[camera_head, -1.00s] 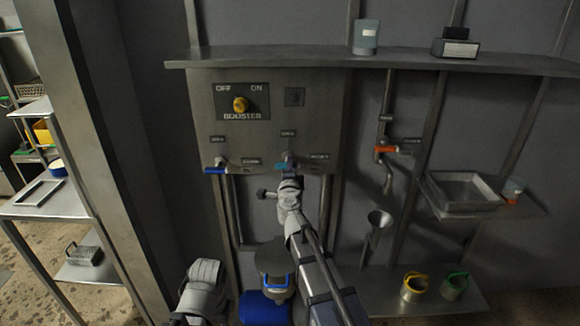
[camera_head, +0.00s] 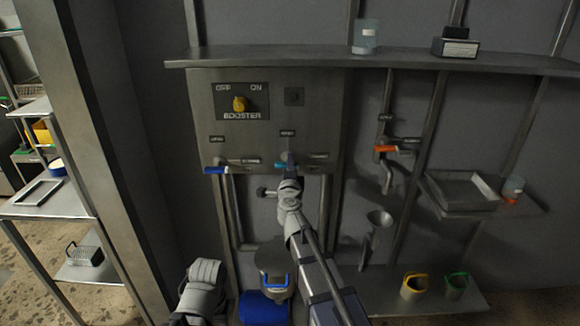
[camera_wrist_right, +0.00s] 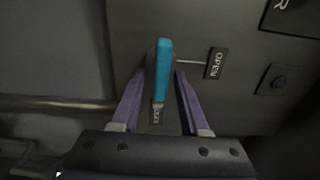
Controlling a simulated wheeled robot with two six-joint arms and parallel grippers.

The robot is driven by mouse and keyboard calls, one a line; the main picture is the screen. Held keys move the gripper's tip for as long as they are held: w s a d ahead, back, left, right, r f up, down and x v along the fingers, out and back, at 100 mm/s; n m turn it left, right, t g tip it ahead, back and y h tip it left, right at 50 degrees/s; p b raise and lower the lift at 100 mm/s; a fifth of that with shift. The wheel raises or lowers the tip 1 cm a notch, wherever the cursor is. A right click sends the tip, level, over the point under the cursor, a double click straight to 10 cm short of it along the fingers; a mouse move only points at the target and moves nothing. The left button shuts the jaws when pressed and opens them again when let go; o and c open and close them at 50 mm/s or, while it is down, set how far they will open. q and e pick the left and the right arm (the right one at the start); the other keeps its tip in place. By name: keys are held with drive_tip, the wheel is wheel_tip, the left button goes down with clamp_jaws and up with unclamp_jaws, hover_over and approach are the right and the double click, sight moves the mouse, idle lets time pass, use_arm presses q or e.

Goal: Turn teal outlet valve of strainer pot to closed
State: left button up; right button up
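The teal valve handle (camera_head: 280,164) is on the steel wall panel, partly hidden by my right gripper (camera_head: 290,161) in the head view. In the right wrist view, the teal handle (camera_wrist_right: 164,62) stands between the two purple fingers of my right gripper (camera_wrist_right: 160,80), with a narrow gap on each side. The fingers are apart. An OPEN label (camera_wrist_right: 216,63) is to the right of the handle. A second small label (camera_wrist_right: 157,113) is at its lower end, in line with it, too small to read. My left arm shows at the bottom, but its gripper is out of view.
A blue-handled valve (camera_head: 215,170) is to the left on the same panel, below the yellow booster knob (camera_head: 239,104). An orange-handled valve (camera_head: 386,149) is on a pipe to the right. A shelf (camera_head: 340,57) runs above. A funnel (camera_head: 379,219) and a tray (camera_head: 465,191) are at the right.

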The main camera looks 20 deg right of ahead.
drive_tip(key=shift+o, duration=0.2)
drive_tip(key=v, duration=0.7)
drive_tip(key=shift+s, duration=0.35)
drive_tip(key=shift+a, duration=0.1)
idle(0.9)
